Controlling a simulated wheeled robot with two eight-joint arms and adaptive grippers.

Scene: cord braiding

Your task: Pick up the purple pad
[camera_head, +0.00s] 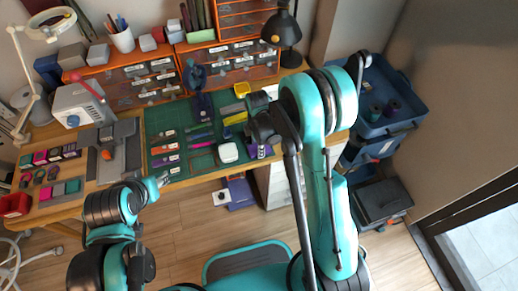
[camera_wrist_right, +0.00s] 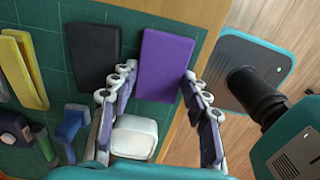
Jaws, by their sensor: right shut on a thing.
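The purple pad (camera_wrist_right: 166,64) is a flat rectangle near the front edge of the green mat in the right wrist view. My right gripper (camera_wrist_right: 158,78) has one finger on each side of it and is shut on it. In the head view the purple pad (camera_head: 265,152) shows only as a small patch below the right wrist, and the right gripper's fingers are hard to make out there. I cannot tell whether the pad is off the mat. My left gripper (camera_head: 163,180) is at the table's front edge, away from the pad; its jaws are too small to read.
A black pad (camera_wrist_right: 92,57) lies just left of the purple one. A white box (camera_wrist_right: 134,137) sits close below it, with a blue tool (camera_wrist_right: 72,130) and a yellow bar (camera_wrist_right: 24,68) further left. The wooden table edge (camera_wrist_right: 205,45) runs close on the right.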

